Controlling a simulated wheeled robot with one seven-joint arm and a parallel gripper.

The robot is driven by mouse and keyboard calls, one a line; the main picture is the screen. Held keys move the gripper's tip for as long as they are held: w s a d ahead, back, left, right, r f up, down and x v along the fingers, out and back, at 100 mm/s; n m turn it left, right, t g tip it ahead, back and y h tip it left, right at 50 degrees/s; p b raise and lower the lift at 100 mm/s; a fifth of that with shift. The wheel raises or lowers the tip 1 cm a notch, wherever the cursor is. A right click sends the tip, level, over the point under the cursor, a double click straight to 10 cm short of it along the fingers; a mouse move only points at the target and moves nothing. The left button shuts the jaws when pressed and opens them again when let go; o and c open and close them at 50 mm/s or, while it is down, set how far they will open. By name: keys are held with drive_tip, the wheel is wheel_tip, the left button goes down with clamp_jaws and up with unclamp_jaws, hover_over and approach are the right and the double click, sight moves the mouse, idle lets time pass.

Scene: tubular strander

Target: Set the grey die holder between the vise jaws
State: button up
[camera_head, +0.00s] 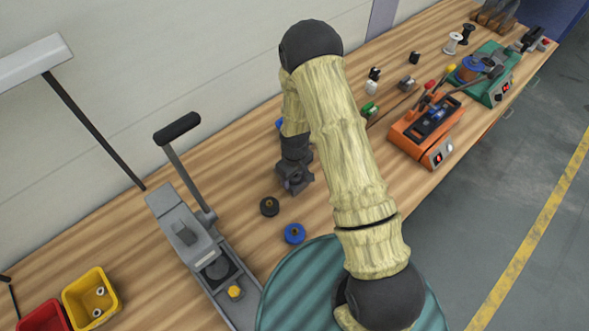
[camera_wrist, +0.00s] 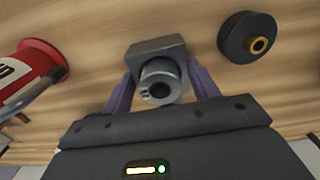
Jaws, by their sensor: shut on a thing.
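The grey die holder (camera_wrist: 150,52), a block with a round hollow barrel, sits between the two fingers of my gripper (camera_wrist: 162,90) in the wrist view. My gripper is shut on it, with the barrel's opening towards the camera. In the head view my gripper (camera_head: 295,178) is low over the wooden bench, partly hidden by my arm; the holder is hard to tell from it there. I cannot tell whether it touches the bench. No vise jaws can be made out with certainty; the long grey lever device (camera_head: 178,228) stands to the left.
A black die (camera_head: 269,206) and a blue die (camera_head: 294,233) lie near my gripper; a black one shows in the wrist view (camera_wrist: 236,42). A yellow piece (camera_head: 235,292) is on the lever device. Yellow (camera_head: 78,290) and red bins are at left, orange (camera_head: 408,145) and green machines at right.

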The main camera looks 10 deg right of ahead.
drive_tip(key=shift+f, duration=0.2)
drive_tip(key=shift+f, duration=0.1)
drive_tip(key=o, duration=1.2)
drive_tip(key=shift+o, duration=0.2)
wheel_tip(320, 180, up, 12)
drive_tip(key=b, duration=0.4)
